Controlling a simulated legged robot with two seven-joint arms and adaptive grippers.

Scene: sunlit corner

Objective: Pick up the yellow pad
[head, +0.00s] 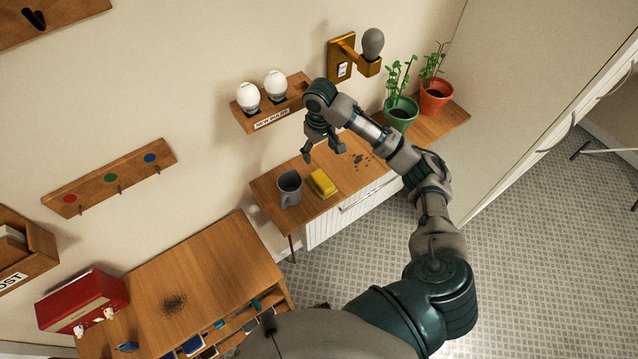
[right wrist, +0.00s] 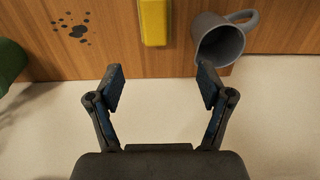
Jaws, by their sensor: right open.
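The yellow pad (head: 322,182) lies on the wooden table (head: 275,205), just right of a grey mug. It also shows at the top of the right wrist view (right wrist: 154,22), partly cut off by the frame edge. My right gripper (head: 320,158) hangs near the wall at the table's back edge, apart from the pad. In the right wrist view its fingers (right wrist: 160,88) are spread wide with nothing between them. My left gripper is not in view.
The grey mug (head: 290,188) stands close beside the pad. A green pot (head: 400,115) and an orange pot (head: 436,97) with plants stand at the table's right end. A shelf with two white bulbs (head: 249,97) is on the wall. Dark specks lie on the tabletop.

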